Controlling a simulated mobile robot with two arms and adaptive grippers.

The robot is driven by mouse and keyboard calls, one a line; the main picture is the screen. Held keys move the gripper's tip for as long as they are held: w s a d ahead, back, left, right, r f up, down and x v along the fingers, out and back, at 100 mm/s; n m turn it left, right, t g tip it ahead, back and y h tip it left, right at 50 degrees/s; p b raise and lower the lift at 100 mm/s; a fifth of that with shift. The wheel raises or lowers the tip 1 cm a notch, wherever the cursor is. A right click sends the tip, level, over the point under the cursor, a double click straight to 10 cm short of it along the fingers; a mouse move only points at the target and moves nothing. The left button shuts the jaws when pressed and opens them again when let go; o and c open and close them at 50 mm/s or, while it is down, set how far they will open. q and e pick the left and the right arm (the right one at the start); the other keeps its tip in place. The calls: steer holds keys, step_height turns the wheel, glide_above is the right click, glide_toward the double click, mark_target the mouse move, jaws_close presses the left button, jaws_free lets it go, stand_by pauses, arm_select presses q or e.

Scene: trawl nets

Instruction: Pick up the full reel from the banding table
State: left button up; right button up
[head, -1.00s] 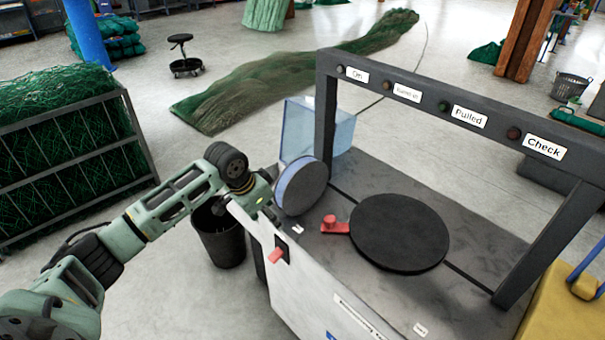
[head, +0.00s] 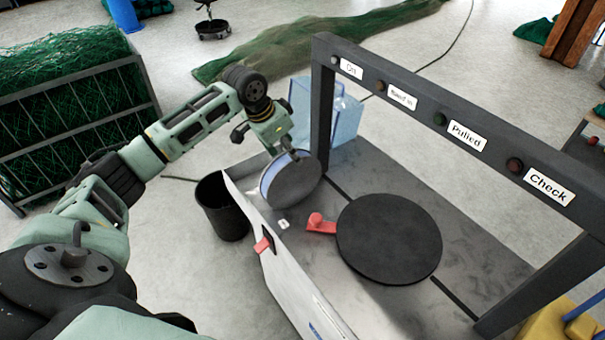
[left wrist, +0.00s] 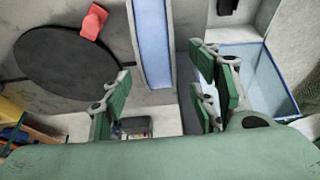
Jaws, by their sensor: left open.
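The reel (head: 296,183), a dark grey disc with a pale blue band around its rim, stands tilted on edge at the left end of the banding table (head: 385,165). In the left wrist view the reel's blue band (left wrist: 153,40) lies across the space between the fingers. My left gripper (head: 292,150) is open at the upper rim of the reel; its fingers are partly hidden in the head view. In the left wrist view the fingers (left wrist: 162,76) are spread on either side of the rim. I cannot tell whether they touch it. My right gripper is not in view.
A black turntable disc (head: 389,238) with a red lever (head: 320,225) lies on the table. A dark frame with labelled buttons (head: 440,118) spans over it. A blue transparent bin (head: 345,120) stands behind the reel, a black bucket (head: 222,208) to the left.

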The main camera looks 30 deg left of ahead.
mark_target(291, 180)
arm_select(q)
steer(key=p+x, duration=0.2)
steer(key=x, duration=0.5)
steer(key=shift+f, duration=0.3)
steer(key=shift+c, duration=0.5)
jaws_close()
steer(key=shift+r, duration=0.15)
